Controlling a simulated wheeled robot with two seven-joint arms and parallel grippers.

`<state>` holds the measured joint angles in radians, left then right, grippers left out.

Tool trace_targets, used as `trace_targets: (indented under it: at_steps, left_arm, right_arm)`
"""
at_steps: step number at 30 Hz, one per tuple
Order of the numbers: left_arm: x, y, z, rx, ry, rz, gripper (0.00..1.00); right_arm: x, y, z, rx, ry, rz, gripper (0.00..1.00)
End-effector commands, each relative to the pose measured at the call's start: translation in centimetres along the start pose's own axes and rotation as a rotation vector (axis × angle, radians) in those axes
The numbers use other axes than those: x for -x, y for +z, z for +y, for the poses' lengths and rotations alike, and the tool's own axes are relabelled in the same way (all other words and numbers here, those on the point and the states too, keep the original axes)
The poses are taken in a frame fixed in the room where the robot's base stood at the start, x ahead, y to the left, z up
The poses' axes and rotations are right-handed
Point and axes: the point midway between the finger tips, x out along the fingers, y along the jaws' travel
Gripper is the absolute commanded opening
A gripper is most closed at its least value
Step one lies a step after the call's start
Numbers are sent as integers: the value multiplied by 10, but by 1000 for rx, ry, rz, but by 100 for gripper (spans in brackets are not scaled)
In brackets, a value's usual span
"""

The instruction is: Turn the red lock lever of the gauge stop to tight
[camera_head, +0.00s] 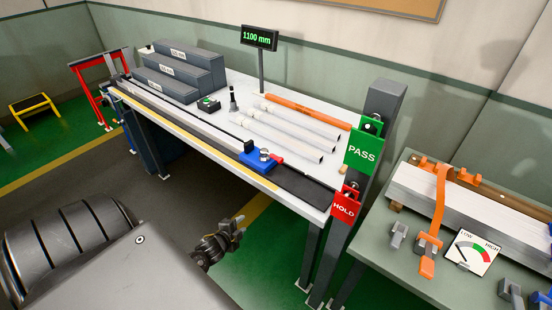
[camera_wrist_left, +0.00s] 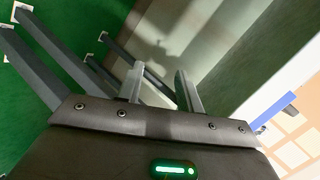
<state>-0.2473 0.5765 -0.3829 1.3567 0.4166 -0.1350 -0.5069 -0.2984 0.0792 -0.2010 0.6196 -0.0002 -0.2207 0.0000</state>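The gauge stop is a blue block (camera_head: 257,161) with a round silver knob on top, sitting on the dark rail at the front edge of the white bench. Its small red lever (camera_head: 277,159) points to the right. My left gripper (camera_head: 238,231) is below and in front of the bench edge, apart from the gauge stop. In the left wrist view its two fingers (camera_wrist_left: 160,88) are spread with nothing between them. A blue part (camera_wrist_left: 272,124) shows at the right there; I cannot tell what it is. My right gripper is not in view.
White tubes (camera_head: 290,137) and an orange tube (camera_head: 308,111) lie on the bench (camera_head: 222,102). A grey post (camera_head: 372,130) with green PASS and red HOLD signs stands at its right end. A display (camera_head: 260,37) reads 1100 mm. A second table (camera_head: 400,254) is at right.

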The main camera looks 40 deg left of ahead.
Motion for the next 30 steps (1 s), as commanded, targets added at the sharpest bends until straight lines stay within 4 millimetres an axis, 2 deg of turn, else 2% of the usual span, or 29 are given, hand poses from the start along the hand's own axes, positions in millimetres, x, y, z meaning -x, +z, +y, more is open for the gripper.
trace_targets:
  at_steps: [1,3,6,9,13,19,23,30]
  left_arm:
    - [1,-24,-53,-84,-93,74,36]
    - [10,-53,-108,-179,-204,150,36]
    - [28,-85,-161,-271,-318,224,36]
    - [44,-106,-193,-326,-392,270,36]
    - [55,-120,-213,-361,-441,298,36]
    - [54,-123,-218,-365,-449,301,36]
    - [41,-129,-224,-364,-450,300,36]
    - [2,-145,-242,-363,-450,298,36]
  right_arm:
    - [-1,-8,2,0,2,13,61]
    - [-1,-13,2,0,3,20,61]
    - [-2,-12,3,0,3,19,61]
    - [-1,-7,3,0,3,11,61]
    - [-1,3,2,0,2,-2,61]
    - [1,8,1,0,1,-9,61]
    - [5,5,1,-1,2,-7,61]
    - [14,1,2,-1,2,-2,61]
